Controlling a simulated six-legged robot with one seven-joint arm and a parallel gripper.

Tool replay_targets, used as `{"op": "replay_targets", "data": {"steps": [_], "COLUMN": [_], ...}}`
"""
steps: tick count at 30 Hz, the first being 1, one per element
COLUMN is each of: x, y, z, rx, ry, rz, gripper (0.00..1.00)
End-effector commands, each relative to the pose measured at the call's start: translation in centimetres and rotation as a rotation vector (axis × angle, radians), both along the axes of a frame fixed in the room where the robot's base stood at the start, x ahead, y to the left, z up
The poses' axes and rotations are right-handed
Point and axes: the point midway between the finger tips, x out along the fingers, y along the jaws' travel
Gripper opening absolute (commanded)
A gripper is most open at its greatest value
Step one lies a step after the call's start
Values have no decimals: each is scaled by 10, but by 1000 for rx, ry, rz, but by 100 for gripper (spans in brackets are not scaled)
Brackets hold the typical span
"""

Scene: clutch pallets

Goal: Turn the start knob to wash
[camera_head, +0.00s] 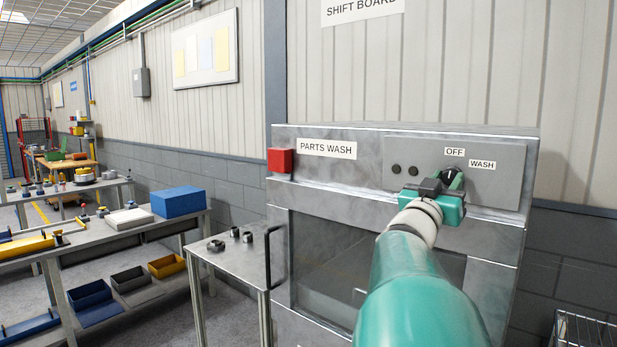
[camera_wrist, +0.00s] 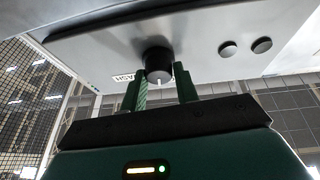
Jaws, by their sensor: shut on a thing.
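The parts washer (camera_head: 340,190) is a grey metal cabinet with a control panel (camera_head: 405,152) at its upper right. The start knob (camera_wrist: 158,62) is a round black knob with a small white mark at its lower edge in the wrist view. In the head view it is largely hidden by my gripper (camera_head: 450,181). The OFF label (camera_head: 455,152) is above the knob and the WASH label (camera_head: 482,164) is to its upper right. In the wrist view, my gripper (camera_wrist: 161,90) has its green fingers on either side of the knob, shut on it.
Two dark round buttons (camera_head: 405,169) are left of the knob. A red box (camera_head: 281,160) is on the washer's upper left corner. A side table (camera_head: 235,262) with small metal parts stands left, beside the door handle (camera_head: 270,257). A wire basket (camera_head: 585,330) is at the lower right.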

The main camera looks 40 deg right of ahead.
Motion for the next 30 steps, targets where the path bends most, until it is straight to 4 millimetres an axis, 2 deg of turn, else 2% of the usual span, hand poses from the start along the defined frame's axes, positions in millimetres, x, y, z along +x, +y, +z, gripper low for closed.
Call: {"op": "replay_targets", "data": {"steps": [21,30], "x": [4,4], "y": [0,0], "z": [2,4], "rx": [101,131], "ry": [-624,-823], "rz": [2,1], "gripper": [8,8]}}
